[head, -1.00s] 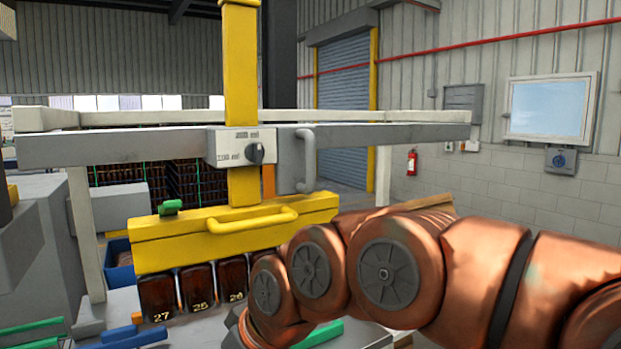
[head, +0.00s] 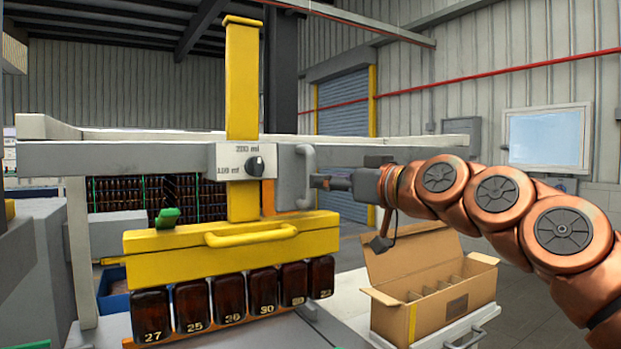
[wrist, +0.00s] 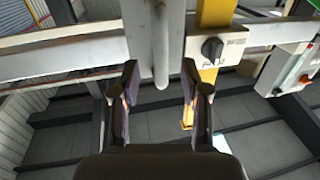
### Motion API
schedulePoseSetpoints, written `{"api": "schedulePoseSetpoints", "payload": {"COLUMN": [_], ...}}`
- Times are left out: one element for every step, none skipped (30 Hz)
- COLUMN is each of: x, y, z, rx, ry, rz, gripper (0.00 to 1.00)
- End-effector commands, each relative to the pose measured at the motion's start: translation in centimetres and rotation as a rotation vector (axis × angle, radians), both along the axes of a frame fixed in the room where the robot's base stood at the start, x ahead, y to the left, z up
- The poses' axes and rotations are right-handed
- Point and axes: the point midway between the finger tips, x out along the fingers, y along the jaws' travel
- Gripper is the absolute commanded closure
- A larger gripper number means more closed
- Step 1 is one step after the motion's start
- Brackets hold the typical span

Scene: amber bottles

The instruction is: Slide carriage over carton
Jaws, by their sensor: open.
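The carriage (head: 288,182) hangs on the grey horizontal rail, with a vertical grey handle (head: 307,170) on its right side. Its yellow column and yellow head (head: 180,238) are below and beside it, with a row of amber numbered bottles (head: 231,298) hanging under the head. The open carton (head: 421,290) with dividers stands to the right of the bottles. My gripper (head: 320,182) is at the handle. In the wrist view my gripper (wrist: 161,86) has its fingers spread, with the handle (wrist: 160,50) between and ahead of them; I cannot tell if they touch.
A dial plate (head: 240,161) sits on the carriage front, left of the handle. The carton stands on a white surface (head: 440,335). A green lever (head: 167,217) tops the yellow head. The rail (head: 400,136) runs on to the right behind my arm.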

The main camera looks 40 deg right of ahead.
Motion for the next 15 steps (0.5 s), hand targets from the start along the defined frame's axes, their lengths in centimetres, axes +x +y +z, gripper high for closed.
{"api": "schedulePoseSetpoints", "payload": {"x": [0.8,1.2,1.8,2.2,2.6,3.2,3.7,4.1,4.6,4.9,5.1,5.3,5.4,5.5,5.5], "y": [0.2,0.2,0.3,0.4,0.4,0.5,0.6,0.6,0.7,0.7,0.7,0.7,0.7,0.7,0.7], "z": [0.2,0.2,0.3,0.2,0.2,0.2,0.2,0.2,0.1,0.1,0.1,0.1,0.1,0.0,0.0], "rx": [0.000,0.000,0.000,0.000,0.000,0.000,0.000,0.000,0.001,0.001,0.001,0.000,0.000,0.000,0.000], "ry": [0.002,0.001,0.002,0.002,0.003,0.004,0.004,0.004,0.003,0.003,0.002,0.002,0.001,0.001,0.001], "rz": [0.002,0.002,0.002,0.003,0.003,0.004,0.004,0.004,0.003,0.003,0.003,0.002,0.002,0.002,0.001], "gripper": [0.55,0.55,0.55,0.55,0.55,0.55,0.55,0.55,0.55,0.55,0.55,0.55,0.55,0.55,0.55]}}
